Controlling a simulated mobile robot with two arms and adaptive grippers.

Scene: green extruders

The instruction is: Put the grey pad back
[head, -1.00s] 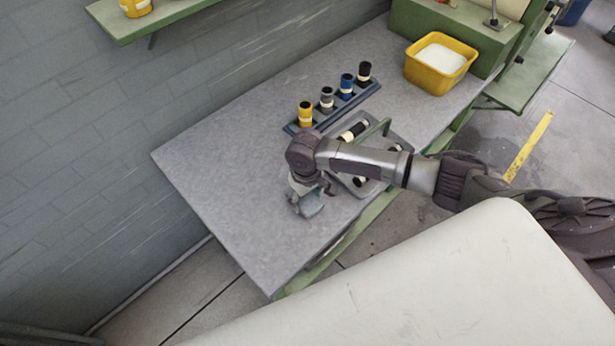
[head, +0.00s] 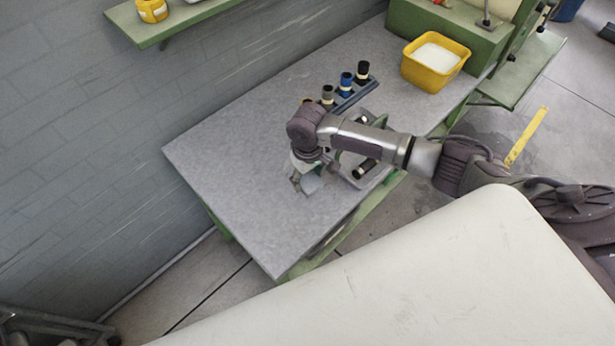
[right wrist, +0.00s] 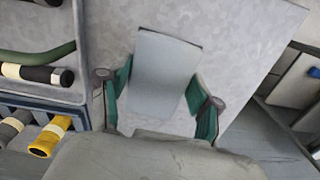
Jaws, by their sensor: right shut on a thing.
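The grey pad (right wrist: 165,75) is a flat, light grey rectangle between the green fingers of my right gripper (right wrist: 160,98) in the right wrist view. The gripper is shut on it. In the head view the right gripper (head: 308,172) points down over the grey table (head: 235,160), with the pad (head: 312,185) below it. I cannot tell whether the pad touches the table. A grey tray (right wrist: 85,55) with a green handle (right wrist: 40,54) and a black roller (right wrist: 36,75) lies beside the gripper. My left gripper is not in view.
A blue rack (head: 350,96) holds upright yellow, grey, blue and black rollers; my arm partly hides the yellow one. A yellow bin (head: 427,77) with white contents stands at the back right. The table's left part is clear. A green shelf (head: 165,28) is on the wall.

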